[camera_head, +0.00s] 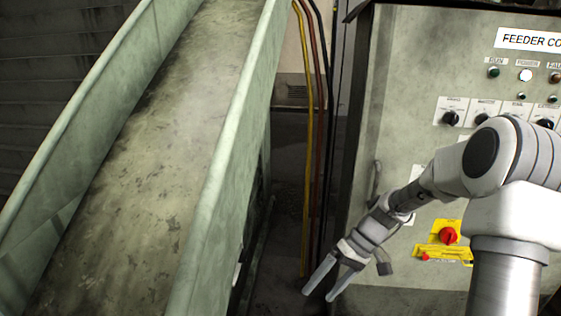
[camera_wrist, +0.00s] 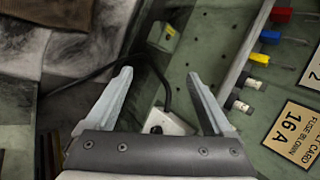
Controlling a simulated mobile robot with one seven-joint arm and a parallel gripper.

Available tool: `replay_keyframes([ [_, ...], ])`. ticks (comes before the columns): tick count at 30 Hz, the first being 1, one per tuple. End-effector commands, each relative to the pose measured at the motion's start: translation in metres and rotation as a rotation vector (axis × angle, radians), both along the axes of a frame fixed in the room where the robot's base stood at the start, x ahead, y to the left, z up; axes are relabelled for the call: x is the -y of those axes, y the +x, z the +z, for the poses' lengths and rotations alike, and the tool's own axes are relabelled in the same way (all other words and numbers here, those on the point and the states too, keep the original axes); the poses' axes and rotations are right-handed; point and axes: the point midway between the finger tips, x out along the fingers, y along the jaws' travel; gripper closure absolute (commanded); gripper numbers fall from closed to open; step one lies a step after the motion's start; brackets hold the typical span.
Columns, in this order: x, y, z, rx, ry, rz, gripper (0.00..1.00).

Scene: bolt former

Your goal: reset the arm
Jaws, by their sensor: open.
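My gripper (camera_head: 333,279) is low in front of the feeder cabinet, to the right of the chute, with its two fingers spread and nothing between them. In the wrist view my gripper (camera_wrist: 158,90) is also open and empty. Behind its fingers are a dark cable and a small white box (camera_wrist: 170,124). My arm reaches in from the right side of the head view and is bent, hiding part of the cabinet front.
A worn green metal chute (camera_head: 150,150) fills the left. The feeder control cabinet (camera_head: 410,60) stands right, with knobs, lamps and a red rotary switch (camera_head: 448,235) on yellow. Vertical yellow, red and black cables (camera_head: 306,150) run between them. A fuse label (camera_wrist: 296,135) shows in the wrist view.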

Motion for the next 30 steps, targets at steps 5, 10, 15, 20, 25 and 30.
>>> replay_keyframes([
  [5,0.006,-0.016,0.041,0.055,-0.169,-0.006,0.13],
  [10,0.012,-0.034,0.078,0.118,-0.307,-0.038,0.13],
  [15,0.018,-0.055,0.114,0.198,-0.423,-0.087,0.13],
  [20,0.022,-0.077,0.144,0.282,-0.508,-0.148,0.13],
  [25,0.027,-0.103,0.172,0.38,-0.571,-0.226,0.13],
  [30,0.031,-0.13,0.194,0.481,-0.603,-0.309,0.13],
])
